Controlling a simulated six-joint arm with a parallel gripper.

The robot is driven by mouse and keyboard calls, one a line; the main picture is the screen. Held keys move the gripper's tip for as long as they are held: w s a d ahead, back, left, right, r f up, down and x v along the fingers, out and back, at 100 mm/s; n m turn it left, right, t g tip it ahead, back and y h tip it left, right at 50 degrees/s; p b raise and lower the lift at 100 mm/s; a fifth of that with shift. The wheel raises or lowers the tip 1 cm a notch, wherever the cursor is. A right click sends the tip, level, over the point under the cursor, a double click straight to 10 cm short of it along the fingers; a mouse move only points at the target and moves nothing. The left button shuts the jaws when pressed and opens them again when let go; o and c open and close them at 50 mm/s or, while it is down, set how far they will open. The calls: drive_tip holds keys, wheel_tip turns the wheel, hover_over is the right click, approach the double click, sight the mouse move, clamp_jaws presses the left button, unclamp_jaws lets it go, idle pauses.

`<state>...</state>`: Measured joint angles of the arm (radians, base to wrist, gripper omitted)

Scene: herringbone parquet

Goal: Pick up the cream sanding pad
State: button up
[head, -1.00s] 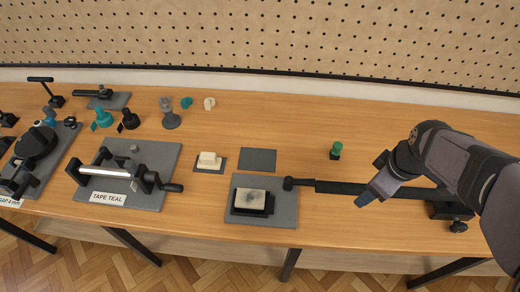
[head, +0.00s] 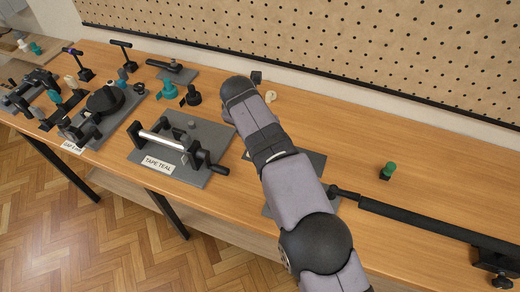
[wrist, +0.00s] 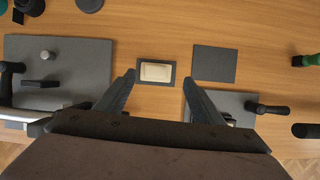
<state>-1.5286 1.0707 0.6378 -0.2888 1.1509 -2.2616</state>
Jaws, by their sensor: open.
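The cream sanding pad (wrist: 156,71) is a pale block lying on a small dark grey mat (wrist: 156,82) in the wrist view. My gripper (wrist: 158,82) is open, its two dark fingers spread to the left and right of the pad. It appears to be above the pad, with nothing between the fingers.
An empty grey mat (wrist: 214,63) lies right of the pad. The tape fixture's grey plate (wrist: 75,60) is at left; it also shows in the head view (head: 205,128). A grey plate (wrist: 240,98) sits near my right finger. A green knob (head: 389,169) stands at right.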

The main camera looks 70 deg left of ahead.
drive_tip(key=shift+n, duration=0.3)
drive_tip(key=p+x, duration=0.2)
drive_tip(key=x, duration=0.1)
drive_tip(key=s+p+x, duration=0.1)
drive_tip(key=x, duration=0.1)
drive_tip(key=shift+f+p, duration=0.15)
drive_tip(key=shift+p, duration=0.15)
drive_tip(key=shift+p+x, duration=0.4)
drive_tip(key=shift+x, duration=0.75)
drive_tip(key=shift+s, duration=0.1)
drive_tip(key=c, duration=1.1)
